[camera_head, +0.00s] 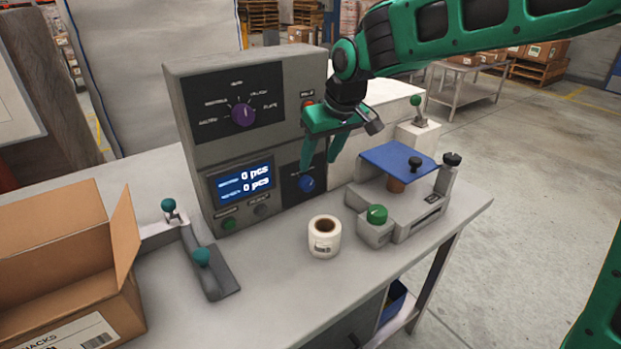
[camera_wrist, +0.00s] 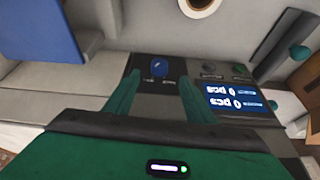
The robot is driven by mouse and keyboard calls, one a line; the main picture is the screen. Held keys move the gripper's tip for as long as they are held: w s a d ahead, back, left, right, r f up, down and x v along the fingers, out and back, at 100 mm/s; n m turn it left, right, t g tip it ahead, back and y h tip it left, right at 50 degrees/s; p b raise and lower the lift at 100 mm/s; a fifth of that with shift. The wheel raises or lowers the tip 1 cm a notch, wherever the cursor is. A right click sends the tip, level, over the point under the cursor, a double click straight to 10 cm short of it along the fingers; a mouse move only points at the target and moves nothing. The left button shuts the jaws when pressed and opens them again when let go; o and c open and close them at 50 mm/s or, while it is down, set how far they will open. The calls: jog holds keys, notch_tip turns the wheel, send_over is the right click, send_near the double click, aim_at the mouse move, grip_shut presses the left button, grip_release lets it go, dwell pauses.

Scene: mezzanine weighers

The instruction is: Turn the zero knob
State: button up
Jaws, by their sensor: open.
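A blue knob (camera_head: 306,184) sits on a dark plate low on the front of the grey weigher cabinet (camera_head: 190,110), right of the display. Its small label is too blurred to read. My gripper (camera_head: 320,164) is open and empty, its fingers pointing down just above and in front of this knob. In the wrist view the blue knob (camera_wrist: 158,68) lies between the spread fingers of my gripper (camera_wrist: 157,82), apart from both. A purple knob (camera_head: 242,114) with labels around it sits higher on the cabinet.
The lit display (camera_head: 244,184) reads 0 pcs twice. A white label roll (camera_head: 324,238) and a blue-plated device with a green knob (camera_head: 376,214) stand in front. A teal-knobbed lever (camera_head: 202,258) and a cardboard box (camera_head: 60,260) are at left. The front middle of the bench is clear.

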aim_at(310, 184)
jog(key=x, duration=1)
jog(key=shift+s, duration=0.1)
jog(key=c, duration=1)
